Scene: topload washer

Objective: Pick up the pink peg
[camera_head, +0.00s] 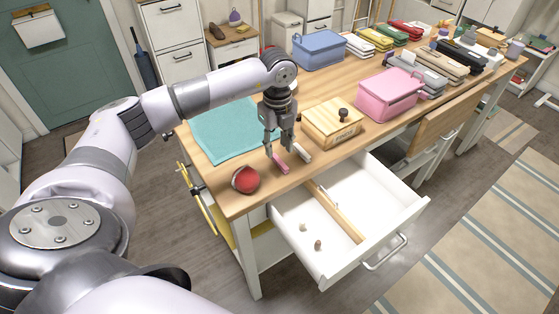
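The pink peg (281,164) is a short rod lying on the wooden table near its front edge. My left gripper (281,149) points down right above the back end of the pink peg. Its two fingers are apart, one on each side of that end. I cannot tell whether they touch the peg. My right gripper is not in view.
A whitish peg-like piece (302,153) lies close to the right finger. A teal cloth (222,133) lies behind. An open white drawer (335,267) juts out below.

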